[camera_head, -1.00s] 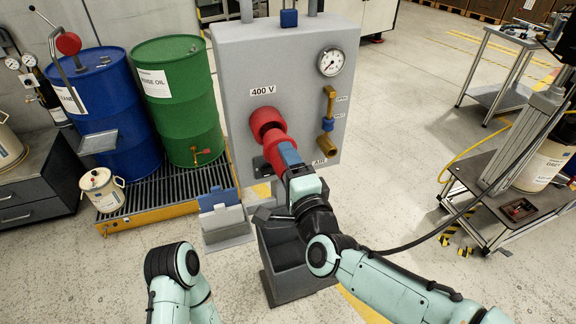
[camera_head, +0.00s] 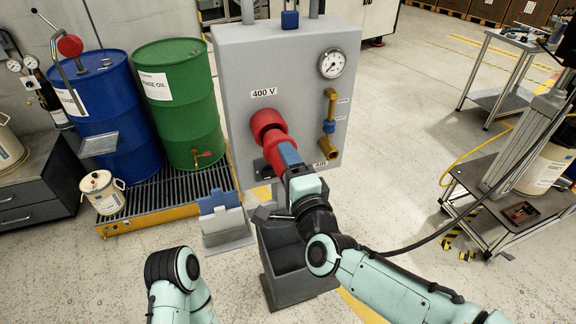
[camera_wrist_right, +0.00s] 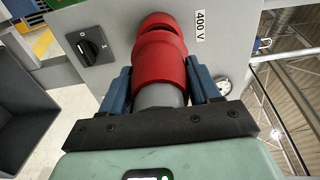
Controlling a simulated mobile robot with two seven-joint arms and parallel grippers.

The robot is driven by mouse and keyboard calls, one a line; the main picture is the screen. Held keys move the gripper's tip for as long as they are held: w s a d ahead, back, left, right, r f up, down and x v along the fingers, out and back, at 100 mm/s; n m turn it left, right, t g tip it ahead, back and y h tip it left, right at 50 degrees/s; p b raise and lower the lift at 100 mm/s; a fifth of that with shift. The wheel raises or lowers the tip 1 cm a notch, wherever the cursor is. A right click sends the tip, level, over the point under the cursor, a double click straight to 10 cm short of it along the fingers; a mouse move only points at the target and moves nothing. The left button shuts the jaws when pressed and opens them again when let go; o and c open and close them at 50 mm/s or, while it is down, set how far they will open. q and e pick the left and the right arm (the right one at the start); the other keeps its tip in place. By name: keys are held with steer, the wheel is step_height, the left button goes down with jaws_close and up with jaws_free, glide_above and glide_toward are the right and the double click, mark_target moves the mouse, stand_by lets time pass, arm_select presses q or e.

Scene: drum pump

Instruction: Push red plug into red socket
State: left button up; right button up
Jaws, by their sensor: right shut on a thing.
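The red socket (camera_head: 266,121) sits on the grey panel (camera_head: 235,65) below the 400 V label. The red plug (camera_head: 276,150) is lined up in front of it and meets or overlaps its mouth; how deep it sits I cannot tell. In the right wrist view the plug (camera_wrist_right: 160,68) lies against the socket (camera_wrist_right: 160,24). My right gripper (camera_head: 288,153) is shut on the plug, and its blue fingers (camera_wrist_right: 158,88) stand on both sides of the plug's grey rear part. My left arm shows at the bottom left, but its gripper is not clearly visible.
A pressure gauge (camera_head: 332,63) and a brass air valve (camera_head: 329,108) are on the panel's right side. A black rotary switch (camera_wrist_right: 91,45) is beside the socket. A grey bin (camera_head: 291,270) stands below. Blue and green drums (camera_head: 178,98) stand left.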

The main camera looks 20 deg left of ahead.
steer(key=shift+x, duration=1.2)
stand_by(0.3)
stand_by(0.6)
steer(key=shift+x, duration=0.8)
stand_by(1.2)
steer(key=o, duration=1.2)
steer(key=shift+w, duration=0.1)
steer(key=shift+o, duration=0.2)
steer(key=shift+s+d+f+b, duration=0.1)
steer(key=shift+s+d+b, duration=0.15)
steer(key=shift+s+b, duration=0.25)
steer(key=shift+b+v, duration=0.85)
steer(key=shift+v, duration=0.85)
steer(key=shift+b+v, duration=0.7)
steer(key=shift+v, duration=1.6)
